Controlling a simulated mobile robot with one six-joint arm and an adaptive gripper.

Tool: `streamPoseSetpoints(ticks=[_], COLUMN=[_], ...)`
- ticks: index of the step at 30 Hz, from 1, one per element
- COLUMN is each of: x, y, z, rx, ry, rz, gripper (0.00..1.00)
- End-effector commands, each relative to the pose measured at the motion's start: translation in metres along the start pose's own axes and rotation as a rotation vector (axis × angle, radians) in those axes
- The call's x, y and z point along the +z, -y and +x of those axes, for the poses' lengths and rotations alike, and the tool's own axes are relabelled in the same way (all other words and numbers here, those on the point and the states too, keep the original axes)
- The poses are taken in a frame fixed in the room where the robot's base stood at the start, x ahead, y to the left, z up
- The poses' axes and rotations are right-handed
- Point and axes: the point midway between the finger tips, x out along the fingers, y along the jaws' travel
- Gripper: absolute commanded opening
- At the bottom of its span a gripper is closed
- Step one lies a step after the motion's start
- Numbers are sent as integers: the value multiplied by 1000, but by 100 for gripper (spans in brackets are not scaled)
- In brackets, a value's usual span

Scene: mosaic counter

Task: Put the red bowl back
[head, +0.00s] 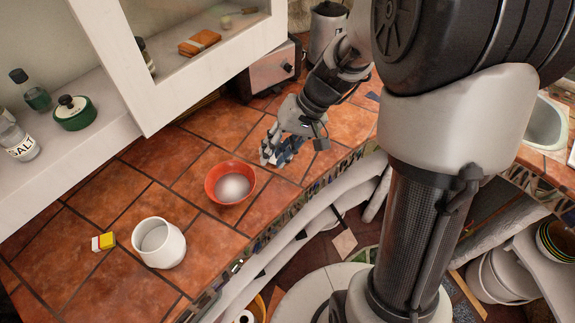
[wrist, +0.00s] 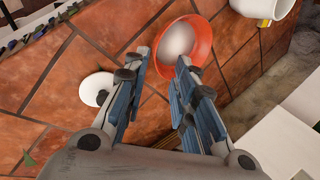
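The red bowl (head: 213,177) stands upright on the tiled counter, close to its front edge. A smooth white rounded thing (head: 234,188), perhaps an egg, lies in it. My gripper (head: 268,154) is just right of and behind the bowl in the head view, apart from it. In the wrist view the red bowl (wrist: 205,48) is ahead of the fingertips, at the top. My gripper (wrist: 161,64) is open there, with nothing between its two fingers.
A white mug (head: 160,243) and a small yellow, red and white box (head: 103,242) stand left of the bowl. A white disc with a dark knob (wrist: 98,88) lies beside my left finger. A glass-fronted cabinet (head: 200,50) overhangs the counter behind. A metal appliance (head: 270,70) stands farther back.

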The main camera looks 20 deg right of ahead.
Motion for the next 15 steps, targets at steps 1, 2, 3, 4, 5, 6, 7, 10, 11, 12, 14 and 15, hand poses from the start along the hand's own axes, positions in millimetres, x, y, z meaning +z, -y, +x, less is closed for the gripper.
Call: streamPoseSetpoints(ticks=[1, 2, 3, 4, 5, 6, 7, 10, 11, 12, 14, 15], x=[8, 15, 26, 35, 45, 58, 69, 102, 112, 124, 141, 151], y=[8, 13, 19, 23, 27, 31, 34, 38, 37, 37, 34, 32], z=[-12, -18, -29, -37, -45, -56, -63, -85, -91, -98, -108, -113], rx=[21, 38, 64, 86, 110, 142, 167, 248, 271, 301, 342, 367], ry=[-11, -16, -26, -35, -44, -59, -72, -121, -139, -163, -202, -228], rz=[-22, -37, -57, -72, -88, -108, -123, -169, -181, -196, -216, -226], gripper=[25, 25, 25, 25, 25, 25, 25, 25, 25, 25, 25, 25])
